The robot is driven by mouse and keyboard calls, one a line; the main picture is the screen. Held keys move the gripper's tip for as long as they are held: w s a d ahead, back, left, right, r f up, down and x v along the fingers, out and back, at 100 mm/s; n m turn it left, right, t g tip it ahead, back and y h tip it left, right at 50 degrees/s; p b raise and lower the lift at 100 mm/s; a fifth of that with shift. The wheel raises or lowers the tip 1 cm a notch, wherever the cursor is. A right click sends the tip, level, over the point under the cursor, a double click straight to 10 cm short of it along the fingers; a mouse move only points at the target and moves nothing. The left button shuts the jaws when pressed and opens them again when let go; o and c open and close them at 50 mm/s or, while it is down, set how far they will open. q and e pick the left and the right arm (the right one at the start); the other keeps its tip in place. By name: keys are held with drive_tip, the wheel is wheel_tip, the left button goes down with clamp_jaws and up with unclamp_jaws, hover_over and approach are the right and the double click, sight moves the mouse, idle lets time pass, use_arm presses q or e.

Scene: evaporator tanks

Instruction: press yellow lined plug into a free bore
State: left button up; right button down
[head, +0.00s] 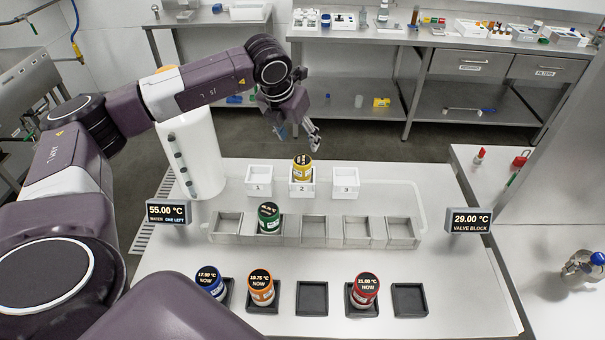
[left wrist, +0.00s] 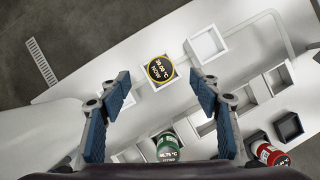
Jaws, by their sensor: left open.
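The yellow plug (head: 302,168), with a dark top, stands upright in the middle white socket, marked 2 (head: 301,189). The left white socket, marked 1 (head: 259,182), and the right one, marked 3 (head: 345,183), look empty. My left gripper (head: 298,134) is open and empty, above and behind the socket row. In the left wrist view my left gripper's fingers (left wrist: 160,88) are spread wide, with the yellow plug (left wrist: 160,70) showing between and beyond them. They look apart from it. My right gripper is not in view.
Blue (head: 211,283), orange (head: 261,288) and red (head: 364,290) jars stand in black holders in front. Displays (head: 168,212) (head: 469,221) flank the table.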

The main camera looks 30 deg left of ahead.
use_arm(q)
drive_tip(key=b, duration=0.4)
hover_over(301, 161)
drive_tip(key=s, duration=0.2)
wheel_tip(301, 161, down, 4)
drive_tip(key=shift+d+f, duration=0.15)
drive_tip(key=shift+f, duration=0.05)
drive_tip(key=shift+w+f, duration=0.1)
drive_tip(key=shift+f, duration=0.1)
drive_tip(key=shift+w+f+p, duration=0.25)
drive_tip(key=shift+f+p, duration=0.3)
drive_tip(key=shift+f, duration=0.05)
drive_tip(key=shift+p+x, duration=0.5)
drive_tip(key=shift+x, duration=0.25)
drive_tip(key=p+x, duration=0.1)
drive_tip(key=x, duration=0.2)
drive_tip(key=shift+s+f+p, duration=0.15)
drive_tip(key=shift+f+p, duration=0.2)
drive_tip(key=shift+p, duration=0.05)
drive_tip(key=shift+w+f, duration=0.2)
drive_tip(key=shift+f, duration=0.35)
drive_tip(key=shift+r, duration=0.1)
drive_tip(key=c, duration=1.4)
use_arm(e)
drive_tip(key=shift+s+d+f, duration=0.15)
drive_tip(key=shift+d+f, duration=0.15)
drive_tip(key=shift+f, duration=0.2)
